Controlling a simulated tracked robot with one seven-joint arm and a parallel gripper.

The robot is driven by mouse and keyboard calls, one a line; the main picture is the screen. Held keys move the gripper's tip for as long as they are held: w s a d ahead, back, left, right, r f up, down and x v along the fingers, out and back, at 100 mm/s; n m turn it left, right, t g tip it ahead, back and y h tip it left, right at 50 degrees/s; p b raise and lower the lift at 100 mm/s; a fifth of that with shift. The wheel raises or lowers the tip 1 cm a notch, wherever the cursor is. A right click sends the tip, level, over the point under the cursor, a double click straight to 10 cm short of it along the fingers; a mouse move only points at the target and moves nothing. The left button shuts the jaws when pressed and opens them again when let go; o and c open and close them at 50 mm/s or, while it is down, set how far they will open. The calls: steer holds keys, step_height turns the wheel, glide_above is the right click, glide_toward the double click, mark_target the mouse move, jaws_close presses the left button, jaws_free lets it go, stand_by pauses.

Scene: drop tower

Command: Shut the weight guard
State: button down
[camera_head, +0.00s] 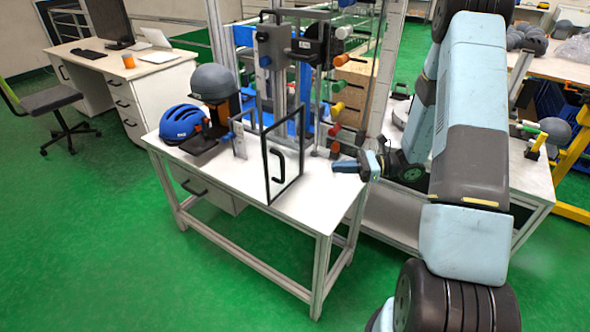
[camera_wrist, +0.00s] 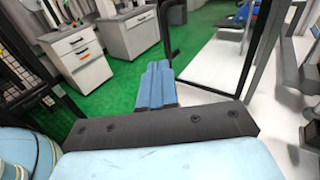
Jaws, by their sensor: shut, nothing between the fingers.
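The weight guard (camera_head: 265,168) is a black-framed clear panel with a black D-shaped handle (camera_head: 280,163). It stands upright at the drop tower (camera_head: 285,70), swung out over the white table toward its front edge. In the wrist view its black frame (camera_wrist: 258,45) fills the right half, and the handle (camera_wrist: 166,35) shows at top centre, just beyond the fingers. My gripper (camera_head: 336,167) is to the right of the panel in the head view, low over the table. Its blue fingers (camera_wrist: 155,75) are shut and empty, pointing toward the handle side, with no contact visible.
A blue helmet (camera_head: 182,123) and a grey helmet (camera_head: 212,82) on a headform are at the table's left. Coloured knobs (camera_head: 335,108) line the tower's right side, near my arm. The table front (camera_head: 240,190) is clear. A desk (camera_head: 135,75) stands behind left.

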steer(key=w+a+f+m, duration=0.1)
steer(key=w+a, duration=0.1)
steer(key=a, duration=1.1)
steer(key=shift+a+f+t, duration=0.2)
steer(key=shift+a+t, duration=0.05)
steer(key=shift+t, duration=0.15)
steer(key=shift+w, duration=0.1)
